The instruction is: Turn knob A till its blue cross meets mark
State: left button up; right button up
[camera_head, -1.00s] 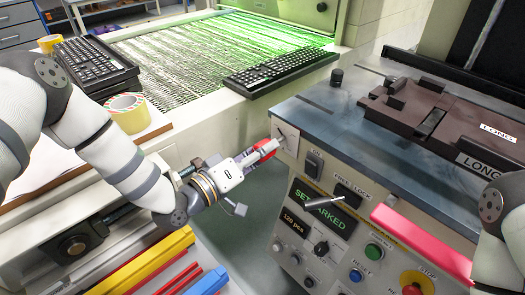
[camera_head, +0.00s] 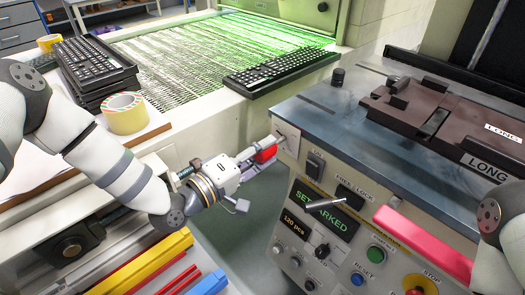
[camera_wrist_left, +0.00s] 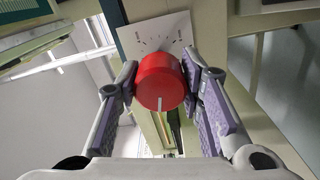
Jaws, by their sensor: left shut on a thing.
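A red knob (camera_head: 265,152) sticks out from a pale plate (camera_head: 287,139) on the left side of the machine's control box. My left gripper (camera_head: 258,156) is shut on this knob. In the left wrist view the red knob (camera_wrist_left: 161,82) sits between the two purple-padded fingers, with a white line on its near lower edge. Behind it the pale plate (camera_wrist_left: 154,33) carries small dark tick marks and tiny lettering. No blue cross or letter A can be made out. My right arm enters at the right edge, but its gripper is out of view.
The control box has a FREE LOCK switch (camera_head: 349,192), a green-lit display (camera_head: 323,211), a STOP button (camera_head: 417,289) and a pink-red bar (camera_head: 423,243). Keyboards (camera_head: 280,68) and a tape roll (camera_head: 125,113) lie at left and back.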

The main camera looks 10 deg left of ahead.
pick_arm(q)
jog(key=o, duration=1.2)
jog(key=v, duration=1.2)
jog(key=shift+f, duration=0.1)
